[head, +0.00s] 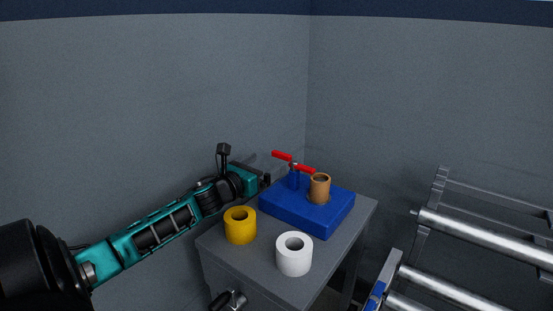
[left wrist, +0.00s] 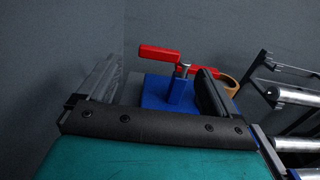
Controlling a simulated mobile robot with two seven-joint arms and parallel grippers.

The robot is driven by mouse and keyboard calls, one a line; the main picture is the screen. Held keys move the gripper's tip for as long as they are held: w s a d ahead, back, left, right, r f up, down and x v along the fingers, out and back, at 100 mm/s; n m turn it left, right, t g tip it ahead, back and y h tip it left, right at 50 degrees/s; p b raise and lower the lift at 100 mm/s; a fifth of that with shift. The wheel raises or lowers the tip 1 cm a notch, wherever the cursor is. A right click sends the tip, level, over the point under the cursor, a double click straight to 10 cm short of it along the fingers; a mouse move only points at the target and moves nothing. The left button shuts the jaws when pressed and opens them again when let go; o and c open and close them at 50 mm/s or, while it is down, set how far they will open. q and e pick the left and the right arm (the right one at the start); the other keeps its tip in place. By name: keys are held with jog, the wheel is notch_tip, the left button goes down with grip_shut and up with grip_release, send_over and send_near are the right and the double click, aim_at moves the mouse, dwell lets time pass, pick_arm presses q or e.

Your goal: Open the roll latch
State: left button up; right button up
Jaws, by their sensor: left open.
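The roll latch is a red bar (head: 305,169) on a blue post, mounted on a blue block (head: 285,208). A brown hollow roll (head: 320,187) stands upright on the block, beside the red bar. My left gripper (head: 266,178) is open, just left of the block and latch. In the left wrist view the red bar (left wrist: 158,52) and blue post (left wrist: 179,92) show between and beyond the open fingers (left wrist: 158,70). The right finger partly hides the block and the brown roll (left wrist: 229,83). I see no contact with the bar. My right gripper is not in view.
The block sits on a grey cabinet (head: 258,260). A yellow roll (head: 240,226) and a white roll (head: 294,254) stand on its front part. Grey walls meet behind it. A rack with metal rollers (head: 475,231) is at the right.

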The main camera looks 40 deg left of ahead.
aim_at(280, 154)
pick_arm(q)
jog(key=shift+w+a, duration=0.2)
jog(key=shift+w, duration=1.3)
jog(key=shift+w+a, duration=0.15)
jog(key=shift+w, duration=1.35)
jog(key=c, duration=1)
jog(key=shift+c, duration=0.2)
